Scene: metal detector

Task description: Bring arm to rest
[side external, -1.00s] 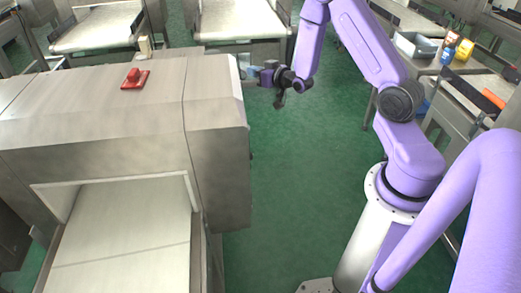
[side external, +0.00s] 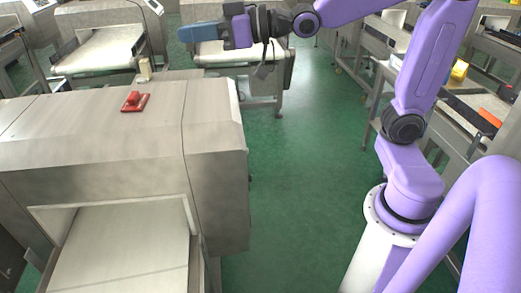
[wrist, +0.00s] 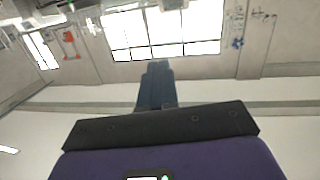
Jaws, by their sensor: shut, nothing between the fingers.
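My purple arm is raised in the side external view, with its wrist stretched out to the left at the top of the picture. My gripper (side external: 184,33) has blue fingers that are shut and empty. They point left, above the far conveyor and clear of the metal detector. In the wrist view the shut blue fingers (wrist: 156,84) point ahead toward a bright window, with nothing between them.
The metal detector housing (side external: 90,140) stands at the left, with a red button (side external: 134,101) on top and a pale belt (side external: 125,250) below. Other conveyors (side external: 100,50) stand behind. Tables and equipment (side external: 470,110) line the right. Green floor (side external: 300,170) lies open between.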

